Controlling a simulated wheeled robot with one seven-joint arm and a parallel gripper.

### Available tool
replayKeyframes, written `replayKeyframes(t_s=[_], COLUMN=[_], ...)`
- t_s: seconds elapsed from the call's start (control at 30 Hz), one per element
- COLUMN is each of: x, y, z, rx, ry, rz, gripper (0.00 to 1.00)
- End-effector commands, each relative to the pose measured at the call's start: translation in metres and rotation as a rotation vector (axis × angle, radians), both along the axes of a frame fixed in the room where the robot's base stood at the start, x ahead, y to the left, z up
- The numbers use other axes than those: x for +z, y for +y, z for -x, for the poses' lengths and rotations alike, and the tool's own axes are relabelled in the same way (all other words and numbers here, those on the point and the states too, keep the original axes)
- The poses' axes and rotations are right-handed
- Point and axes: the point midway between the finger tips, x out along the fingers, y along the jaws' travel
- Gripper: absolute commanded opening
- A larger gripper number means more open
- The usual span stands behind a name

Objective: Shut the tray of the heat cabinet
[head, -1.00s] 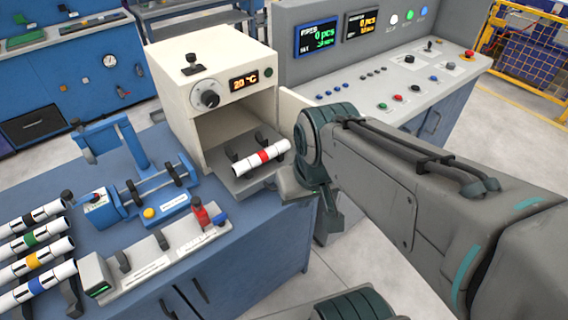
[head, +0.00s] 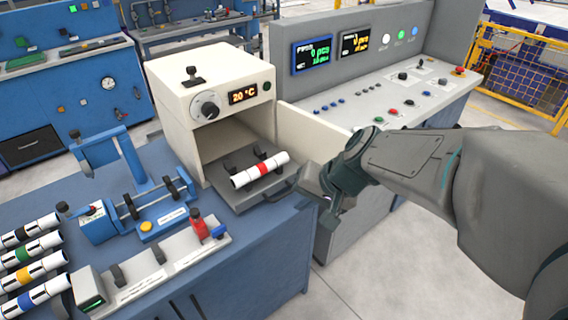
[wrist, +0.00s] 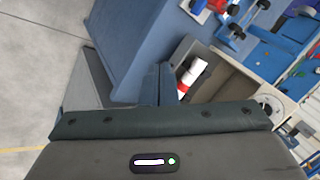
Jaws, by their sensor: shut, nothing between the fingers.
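The cream heat cabinet (head: 190,98) stands on the blue bench, its display reading 20 °C and its door (head: 318,130) swung open to the right. Its grey tray (head: 238,196) is pulled out at the front and carries a white pipe with a red band (head: 262,170) on dark holders. A dark handle shows at the tray's front edge. My gripper (head: 328,200) is just right of the tray's front, close to the handle; I cannot tell whether it touches. Its fingers are shut and empty. In the wrist view the pipe (wrist: 192,76) shows beyond my gripper, which hides part of the tray.
Left of the cabinet are a blue clamp fixture (head: 140,200), a grey measuring block (head: 150,262) and several banded pipes (head: 35,270). A control console (head: 390,110) stands behind my arm. Open floor lies in front of the bench.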

Motion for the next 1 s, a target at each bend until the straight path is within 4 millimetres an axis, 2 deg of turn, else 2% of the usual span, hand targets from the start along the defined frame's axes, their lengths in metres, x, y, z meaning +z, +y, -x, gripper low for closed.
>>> replayKeyframes(t_s=[0.03,0.2,0.4,0.5,0.67,0.77,1.0], x=[-0.016,-0.044,-0.075,-0.085,-0.093,-0.099,-0.126], y=[0.003,0.003,-0.012,-0.018,-0.022,-0.018,-0.001], z=[-0.017,-0.074,-0.122,-0.134,-0.144,-0.149,-0.172], rx=[-0.056,-0.267,-0.483,-0.55,-0.594,-0.596,-0.593], ry=[0.004,-0.01,-0.018,-0.018,-0.018,-0.018,-0.015], rz=[-0.059,-0.226,-0.331,-0.355,-0.369,-0.37,-0.369], gripper=[0.0,0.0,0.0,0.0,0.0,0.0,0.0])
